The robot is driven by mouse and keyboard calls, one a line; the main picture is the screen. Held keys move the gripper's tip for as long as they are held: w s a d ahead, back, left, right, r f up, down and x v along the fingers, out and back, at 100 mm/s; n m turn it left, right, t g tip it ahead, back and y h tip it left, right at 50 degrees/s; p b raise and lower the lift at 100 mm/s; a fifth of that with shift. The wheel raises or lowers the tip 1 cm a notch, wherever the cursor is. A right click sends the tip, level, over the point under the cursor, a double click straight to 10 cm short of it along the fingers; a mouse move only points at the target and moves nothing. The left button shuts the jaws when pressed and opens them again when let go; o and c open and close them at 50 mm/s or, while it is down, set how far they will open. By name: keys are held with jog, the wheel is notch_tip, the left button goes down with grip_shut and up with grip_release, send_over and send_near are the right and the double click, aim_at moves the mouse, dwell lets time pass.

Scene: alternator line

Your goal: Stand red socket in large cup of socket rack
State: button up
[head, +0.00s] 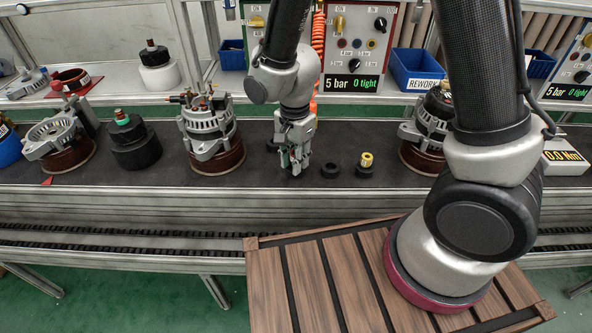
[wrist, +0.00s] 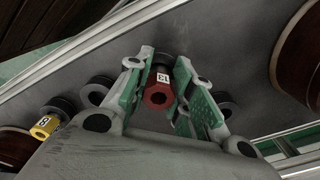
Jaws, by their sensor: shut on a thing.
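The red socket (wrist: 158,94), with a white number label, is between the green-padded fingers of my gripper (wrist: 163,88) in the wrist view. My gripper is shut on it. In the head view my gripper (head: 295,162) is low over the dark belt and hides the socket. The socket rack shows as a row of black round cups. One cup (wrist: 165,59) shows just beyond the red socket; I cannot tell whether the socket is inside it. Another cup (wrist: 96,92) is to the left, and one (wrist: 226,104) is partly behind the right finger. A yellow socket (wrist: 45,126) stands in the leftmost cup.
In the head view the yellow socket (head: 366,160) and an empty cup (head: 330,170) are right of my gripper. Alternators stand on both sides, one (head: 212,130) close on the left and one (head: 425,130) on the right. A wooden slatted surface (head: 300,285) lies in front.

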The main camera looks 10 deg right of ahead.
dwell(0.3)
jog(key=shift+r, duration=2.4)
jog(key=shift+r, duration=0.45)
jog(key=shift+f, duration=2.35)
jog(key=shift+f, duration=0.3)
jog(key=shift+f, duration=0.2)
jog(key=shift+r, duration=0.1)
